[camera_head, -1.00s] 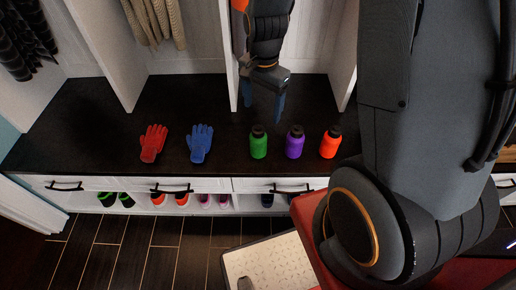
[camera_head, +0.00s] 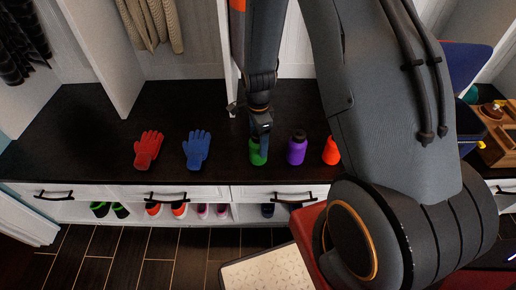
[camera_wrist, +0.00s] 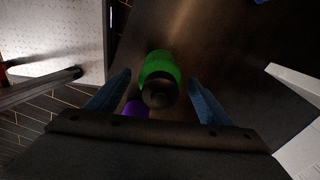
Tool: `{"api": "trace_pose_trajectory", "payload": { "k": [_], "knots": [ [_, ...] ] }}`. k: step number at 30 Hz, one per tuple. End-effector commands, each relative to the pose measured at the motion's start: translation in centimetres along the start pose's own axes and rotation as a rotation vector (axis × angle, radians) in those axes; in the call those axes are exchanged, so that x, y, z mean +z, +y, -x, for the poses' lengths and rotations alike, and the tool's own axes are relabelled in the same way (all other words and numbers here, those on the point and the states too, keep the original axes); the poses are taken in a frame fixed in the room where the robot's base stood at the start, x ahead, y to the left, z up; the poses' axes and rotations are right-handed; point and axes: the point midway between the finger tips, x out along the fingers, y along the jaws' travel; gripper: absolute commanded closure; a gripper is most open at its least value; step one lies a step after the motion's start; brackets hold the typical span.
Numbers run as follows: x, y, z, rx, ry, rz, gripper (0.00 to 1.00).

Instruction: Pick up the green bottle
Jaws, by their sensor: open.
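The green bottle (camera_head: 258,156) stands on the dark bench top, its upper part hidden behind my gripper in the head view. In the wrist view the green bottle (camera_wrist: 158,72) with its black cap lies between my two blue fingers, with a gap on each side. My gripper (camera_head: 262,145) is open and points down at the bottle; in the wrist view its fingertips (camera_wrist: 160,85) are spread wide.
A purple bottle (camera_head: 297,150) stands close to the right, partly showing in the wrist view (camera_wrist: 136,109). An orange bottle (camera_head: 331,152) is farther right, partly hidden by my arm. Blue (camera_head: 196,150) and red (camera_head: 148,149) gloves lie to the left. A white divider (camera_head: 227,60) rises behind.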

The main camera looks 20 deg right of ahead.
Motion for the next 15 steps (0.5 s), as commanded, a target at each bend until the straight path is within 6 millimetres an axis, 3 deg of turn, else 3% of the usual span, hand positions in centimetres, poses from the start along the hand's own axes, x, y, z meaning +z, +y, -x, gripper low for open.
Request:
{"api": "trace_pose_trajectory", "payload": {
  "k": [6,14,15],
  "knots": [
    [0.0,0.0,-1.9,0.0,0.0,0.001,0.27],
    [0.0,0.0,-2.1,-0.001,0.0,0.001,0.27],
    [0.1,0.0,-2.1,-0.001,0.0,0.001,0.34]
  ]
}}
